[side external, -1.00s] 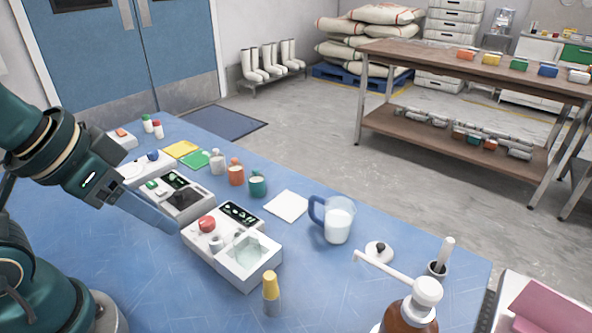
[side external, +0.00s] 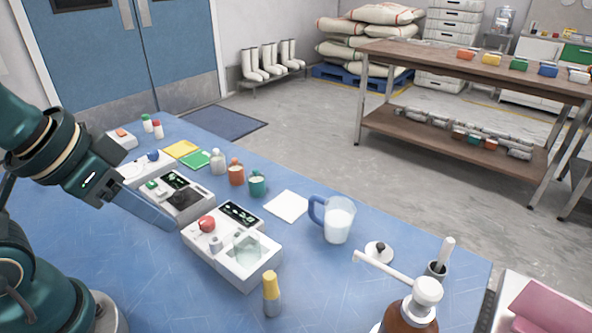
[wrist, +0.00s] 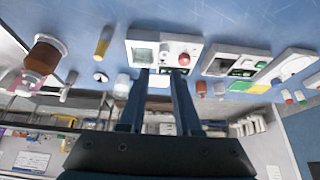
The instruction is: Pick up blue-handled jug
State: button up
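The blue-handled jug (side external: 338,222) stands upright on the blue table, right of centre in the side view. It is clear, holds something white, and its blue handle (side external: 315,211) points left. My gripper (side external: 172,228) is at the left of the side view, well apart from the jug, beside the white devices. In the wrist view its two fingers (wrist: 159,75) are spread with nothing between them.
A white device with a red knob (side external: 207,224) and a clear bowl lies between my gripper and the jug. A white square (side external: 288,206), a yellow-capped bottle (side external: 271,294), a white lid (side external: 379,252) and a brown bottle (side external: 408,315) are around the jug.

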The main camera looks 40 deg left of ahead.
jog(key=w+r+t, duration=0.1)
jog(key=w+r, duration=0.4)
jog(key=w, duration=0.2)
jog(key=m+g, duration=0.1)
jog(key=m, duration=0.1)
send_over(309, 209)
jog(key=s+a, duration=0.2)
jog(key=s, duration=0.3)
notch_tip(309, 209, down, 5)
jog(key=shift+g+h, duration=0.4)
jog(key=shift+g, duration=0.2)
jog(key=x, duration=0.6)
jog(key=s+x, duration=0.1)
jog(key=x, duration=0.3)
jog(key=shift+s+d+f, duration=0.1)
jog(key=shift+d+f, duration=0.05)
jog(key=shift+f, duration=0.05)
jog(key=shift+w+d+x, duration=0.1)
jog(key=shift+x, duration=1.35)
jog(key=shift+w+d+x, duration=0.1)
jog(key=shift+w+x, duration=0.05)
jog(key=shift+x, duration=1.3)
jog(key=shift+r, duration=0.1)
jog(key=shift+c, duration=0.4)
grip_shut()
